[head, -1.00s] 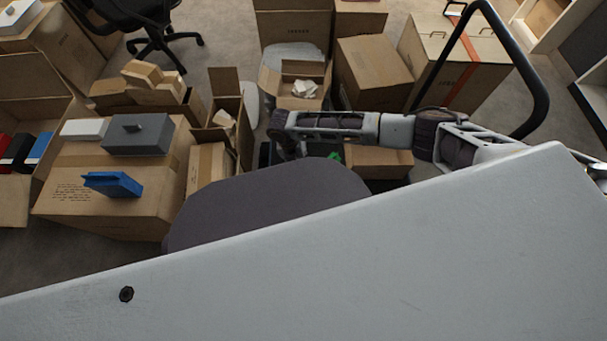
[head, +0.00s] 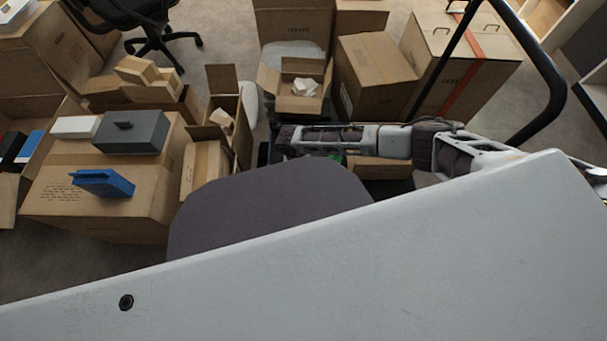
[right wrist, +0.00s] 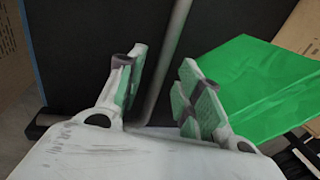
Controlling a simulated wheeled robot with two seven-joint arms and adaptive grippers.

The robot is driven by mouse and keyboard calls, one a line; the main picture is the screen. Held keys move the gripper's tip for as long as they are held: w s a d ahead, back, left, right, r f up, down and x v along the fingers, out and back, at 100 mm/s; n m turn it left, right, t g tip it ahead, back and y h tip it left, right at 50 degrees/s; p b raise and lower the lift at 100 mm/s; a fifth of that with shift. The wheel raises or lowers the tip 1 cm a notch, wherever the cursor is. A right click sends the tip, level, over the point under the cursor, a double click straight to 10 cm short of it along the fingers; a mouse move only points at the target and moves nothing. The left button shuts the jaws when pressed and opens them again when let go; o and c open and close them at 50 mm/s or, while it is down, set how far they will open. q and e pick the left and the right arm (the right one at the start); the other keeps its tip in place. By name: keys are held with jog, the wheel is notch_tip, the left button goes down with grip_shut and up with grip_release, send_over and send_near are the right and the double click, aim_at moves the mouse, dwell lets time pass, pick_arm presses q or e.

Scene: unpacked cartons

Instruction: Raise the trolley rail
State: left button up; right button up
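The trolley rail (head: 556,92) is a black bent tube at the upper right of the head view, its top cut off by the frame edge. Its lower ends are hidden behind my right arm and the cartons. My right arm reaches left across the middle of that view, and its gripper cannot be made out there. In the right wrist view my right gripper (right wrist: 157,95) has its green-padded fingers apart. A thin grey rod (right wrist: 176,40) shows between them against a dark flat panel (right wrist: 90,45); I cannot tell whether it touches them. My left gripper is out of view.
A carton (head: 60,215) at left carries a grey box and a blue object (head: 103,182).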

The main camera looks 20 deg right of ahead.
jog(key=shift+f, duration=0.25)
grip_shut()
dwell(0.3)
